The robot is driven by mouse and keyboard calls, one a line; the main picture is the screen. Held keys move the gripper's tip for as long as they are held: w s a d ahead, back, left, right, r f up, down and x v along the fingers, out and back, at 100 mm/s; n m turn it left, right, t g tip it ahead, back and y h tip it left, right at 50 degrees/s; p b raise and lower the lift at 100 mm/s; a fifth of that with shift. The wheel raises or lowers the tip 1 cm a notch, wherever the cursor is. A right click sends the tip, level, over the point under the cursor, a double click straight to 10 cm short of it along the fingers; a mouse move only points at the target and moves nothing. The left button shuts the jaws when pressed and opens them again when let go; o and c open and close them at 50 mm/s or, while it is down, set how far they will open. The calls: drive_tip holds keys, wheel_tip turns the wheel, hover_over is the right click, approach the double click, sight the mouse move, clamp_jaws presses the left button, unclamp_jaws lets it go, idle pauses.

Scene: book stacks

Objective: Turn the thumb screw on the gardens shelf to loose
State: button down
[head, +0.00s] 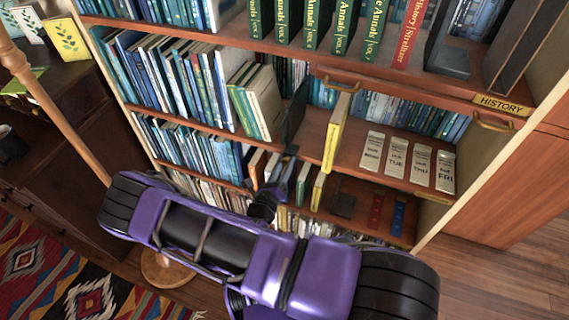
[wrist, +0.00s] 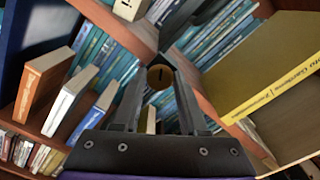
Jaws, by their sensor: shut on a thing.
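The thumb screw (wrist: 160,77) is a round brass knob with a short dark mark on its face. In the wrist view it sits at the front of a shelf upright, between the fingertips of my gripper (wrist: 160,88). The two dark fingers are closed in on it from both sides. The mark looks nearly upright in the picture. In the head view my purple arm reaches to the lower middle shelves, and the screw cannot be made out there. I cannot read a label for the gardens shelf.
Orange, white and blue books (wrist: 92,118) stand at left.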

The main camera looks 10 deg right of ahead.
drive_tip(key=n, duration=0.3)
drive_tip(key=shift+n, duration=0.4)
drive_tip(key=n, duration=0.3)
drive_tip(key=shift+n+p, duration=0.3)
drive_tip(key=shift+p, duration=0.1)
drive_tip(key=n, duration=0.6)
drive_tip(key=shift+n, duration=0.3)
drive_tip(key=shift+c, duration=2.2)
unclamp_jaws()
drive_tip(key=shift+s, duration=0.1)
drive_tip(key=v, duration=1.7)
drive_tip(key=shift+a, duration=0.15)
